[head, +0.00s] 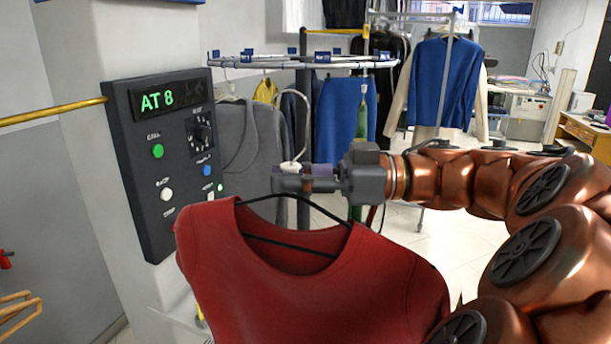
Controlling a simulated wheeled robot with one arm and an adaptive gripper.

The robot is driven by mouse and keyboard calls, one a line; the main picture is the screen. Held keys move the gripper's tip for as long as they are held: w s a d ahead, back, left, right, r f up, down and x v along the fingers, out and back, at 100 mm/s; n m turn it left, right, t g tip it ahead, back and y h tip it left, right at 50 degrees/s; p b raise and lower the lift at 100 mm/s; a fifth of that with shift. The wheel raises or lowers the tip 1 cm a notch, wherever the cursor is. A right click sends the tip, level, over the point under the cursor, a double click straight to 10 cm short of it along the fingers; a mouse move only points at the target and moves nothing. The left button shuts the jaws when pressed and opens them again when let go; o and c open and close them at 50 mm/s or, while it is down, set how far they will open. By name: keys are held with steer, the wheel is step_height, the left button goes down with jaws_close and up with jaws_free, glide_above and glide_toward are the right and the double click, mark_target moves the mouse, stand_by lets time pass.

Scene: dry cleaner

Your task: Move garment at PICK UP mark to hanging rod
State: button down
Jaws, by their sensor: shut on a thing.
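A red garment (315,285) hangs on a dark hanger (290,242) in the lower middle of the head view. My gripper (290,180) reaches in from the right and is shut on the hanger's upper part, just above the garment's neck opening. A pale curved hook shows above the jaws. The garment's lower part is cut off by the frame. A brass rod (50,113) runs from the left edge to the control panel; its visible part is bare. I cannot make out a PICK UP mark.
A dark control panel (160,205) reading "AT 8" is on the wall, close to the garment's left shoulder. Behind stands a round rail (290,62) with grey and blue garments. Wooden hangers (18,312) are lower left.

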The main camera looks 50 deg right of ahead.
steer(key=shift+w+a, duration=0.45)
steer(key=shift+w, duration=0.95)
steer(key=shift+w+a, duration=0.45)
steer(key=shift+w, duration=1)
steer(key=shift+w+a, duration=0.45)
steer(key=shift+w, duration=0.95)
steer(key=w+a+p, duration=0.1)
steer(key=w+a, duration=0.2)
steer(key=w, duration=0.7)
steer(key=w+a+p, duration=0.1)
steer(key=w+a, duration=0.3)
steer(key=w, duration=0.7)
steer(key=w+a+p, duration=0.1)
steer(key=w+a, duration=0.2)
steer(key=w, duration=0.8)
steer(key=shift+a+p, duration=0.25)
steer(key=shift+p, duration=0.1)
